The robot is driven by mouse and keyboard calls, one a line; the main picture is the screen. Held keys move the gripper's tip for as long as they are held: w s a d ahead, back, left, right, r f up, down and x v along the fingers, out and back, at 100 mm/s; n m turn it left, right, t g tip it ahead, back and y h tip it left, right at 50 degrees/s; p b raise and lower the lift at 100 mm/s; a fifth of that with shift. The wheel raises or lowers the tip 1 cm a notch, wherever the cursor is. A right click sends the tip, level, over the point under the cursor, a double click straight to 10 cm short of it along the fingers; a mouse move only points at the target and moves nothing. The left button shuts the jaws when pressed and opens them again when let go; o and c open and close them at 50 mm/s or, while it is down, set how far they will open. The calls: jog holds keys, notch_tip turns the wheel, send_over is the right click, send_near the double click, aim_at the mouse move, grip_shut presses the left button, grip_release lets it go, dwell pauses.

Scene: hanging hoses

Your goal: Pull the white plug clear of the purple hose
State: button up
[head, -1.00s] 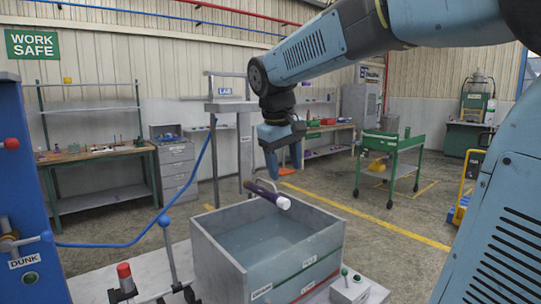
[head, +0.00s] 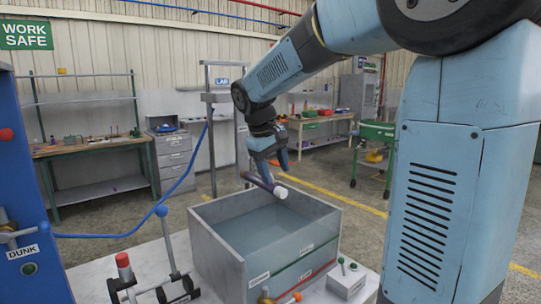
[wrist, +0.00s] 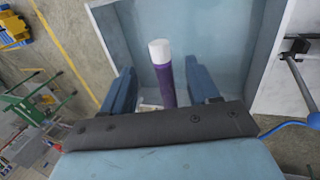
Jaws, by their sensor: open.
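The purple hose (head: 262,183) shows as a short tube above the back wall of the tank, with the white plug (head: 281,192) on its near end. In the wrist view the purple hose (wrist: 166,86) lies between my two blue fingers, and the white plug (wrist: 160,52) sits at its end beyond the fingertips. My gripper (head: 280,166) is open around the hose in that view, with a gap on both sides. It also shows in the wrist view (wrist: 161,78). The rest of the hose is hidden behind my gripper.
A grey open tank (head: 222,259) of water stands below the hose. Levers (head: 166,240) stand at its left, a small control box (head: 347,280) at its right. A blue panel (head: 28,190) and blue cable (head: 130,234) are at the left. A green cart (head: 376,131) is farther back.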

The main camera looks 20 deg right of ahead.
aim_at(280, 189)
jog(key=x, duration=0.6)
jog(key=shift+d+f, duration=0.15)
jog(key=shift+f, duration=0.15)
jog(key=shift+c, duration=0.3)
grip_shut()
